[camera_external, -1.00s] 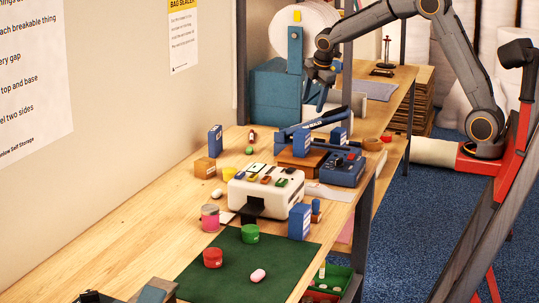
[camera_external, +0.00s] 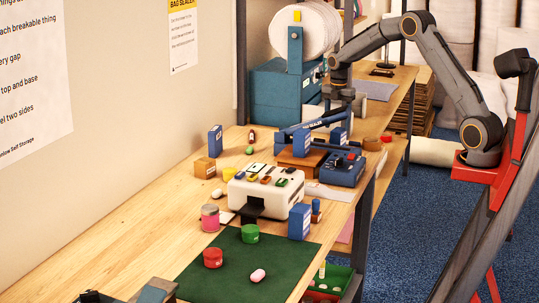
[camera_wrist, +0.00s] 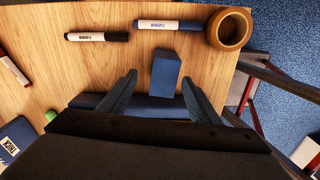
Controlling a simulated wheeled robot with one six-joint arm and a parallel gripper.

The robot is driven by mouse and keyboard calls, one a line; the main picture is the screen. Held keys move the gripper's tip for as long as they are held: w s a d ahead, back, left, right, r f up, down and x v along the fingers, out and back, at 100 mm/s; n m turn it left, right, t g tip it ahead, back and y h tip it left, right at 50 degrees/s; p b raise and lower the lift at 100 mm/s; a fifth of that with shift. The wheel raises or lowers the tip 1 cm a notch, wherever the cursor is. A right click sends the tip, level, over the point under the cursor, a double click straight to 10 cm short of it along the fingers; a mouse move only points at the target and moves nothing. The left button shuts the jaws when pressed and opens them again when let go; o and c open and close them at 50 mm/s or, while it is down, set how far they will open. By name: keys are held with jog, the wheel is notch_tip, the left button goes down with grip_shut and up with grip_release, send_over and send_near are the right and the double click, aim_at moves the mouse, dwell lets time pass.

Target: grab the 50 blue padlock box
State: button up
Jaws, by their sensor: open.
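Several blue boxes stand on the bench: one at the back left (camera_external: 215,140), one at the front right (camera_external: 299,222), one by the blue sealer (camera_external: 302,142) and one right of it (camera_external: 338,135). Their print is too small to read, so I cannot tell which is the 50 padlock box. My gripper (camera_external: 347,108) is above the sealer's far end, pointing down. In the wrist view my gripper (camera_wrist: 158,80) is open and empty, with a plain blue box (camera_wrist: 166,70) beyond and between its fingertips.
Two markers (camera_wrist: 170,25) and a brown ring-shaped roll (camera_wrist: 229,29) lie near the box in the wrist view, by the bench edge. A white machine (camera_external: 265,190) and green mat (camera_external: 240,265) fill the nearer bench.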

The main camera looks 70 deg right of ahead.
aim_at(338, 140)
notch_tip(338, 140, down, 2)
jog(key=shift+f+p, duration=0.15)
jog(key=shift+p, duration=0.25)
jog(key=f, duration=0.1)
jog(key=f+p, duration=0.1)
jog(key=f, duration=0.1)
jog(key=f+p, duration=0.1)
jog(key=shift+s+a+f, duration=0.1)
jog(key=shift+s+f, duration=0.25)
jog(key=shift+s, duration=0.05)
jog(key=shift+f+p, duration=0.3)
jog(key=shift+f, duration=0.1)
jog(key=c, duration=1.3)
